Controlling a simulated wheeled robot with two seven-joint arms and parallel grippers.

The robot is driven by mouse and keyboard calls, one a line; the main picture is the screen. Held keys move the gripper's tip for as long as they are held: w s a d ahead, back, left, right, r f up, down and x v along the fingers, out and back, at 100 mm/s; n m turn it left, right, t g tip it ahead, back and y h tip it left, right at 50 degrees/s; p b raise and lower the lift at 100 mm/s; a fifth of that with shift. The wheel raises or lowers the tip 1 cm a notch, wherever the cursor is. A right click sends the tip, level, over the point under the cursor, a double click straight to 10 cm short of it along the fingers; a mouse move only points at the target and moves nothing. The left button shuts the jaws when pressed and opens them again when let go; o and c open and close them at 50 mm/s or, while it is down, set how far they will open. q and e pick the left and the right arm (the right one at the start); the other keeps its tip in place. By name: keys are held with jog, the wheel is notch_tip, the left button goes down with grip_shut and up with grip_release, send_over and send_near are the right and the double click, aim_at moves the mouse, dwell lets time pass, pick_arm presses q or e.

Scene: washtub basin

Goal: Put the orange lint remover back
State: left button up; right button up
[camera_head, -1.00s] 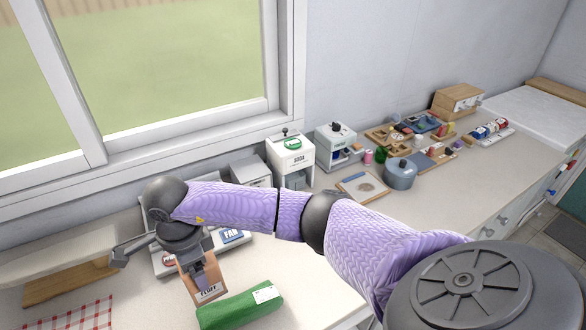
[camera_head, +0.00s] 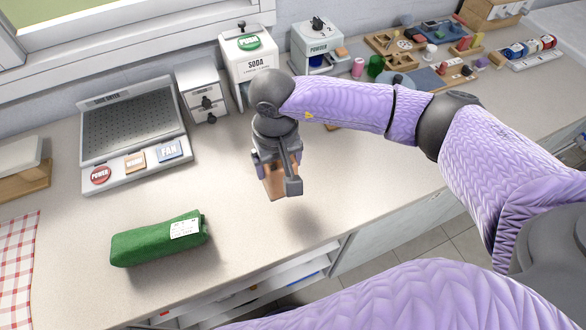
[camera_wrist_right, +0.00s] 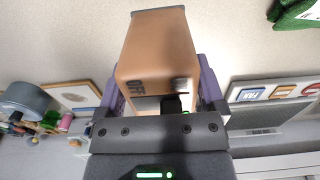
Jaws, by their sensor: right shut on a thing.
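The orange lint remover (camera_head: 273,186) is a boxy orange-brown block. My right gripper (camera_head: 276,170) is shut on it and holds it above the counter, to the right of the green pouch. In the right wrist view the lint remover (camera_wrist_right: 157,50) sits between the two purple fingers of my right gripper (camera_wrist_right: 163,92), with an OFF mark and a small dark switch on its near face. In the head view the gripper hides much of it. My left gripper is not in view.
A green pouch (camera_head: 160,238) lies at the front left. Behind it is a grey panel device (camera_head: 135,118) with POWER and FAN buttons. Counter around the gripper is clear.

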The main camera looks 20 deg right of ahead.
jog(key=shift+f+b, duration=0.35)
jog(key=shift+f, duration=2.3)
jog(key=o, duration=1.1)
notch_tip(320, 180, up, 12)
jog(key=shift+r+p, duration=0.15)
jog(key=shift+p, duration=0.25)
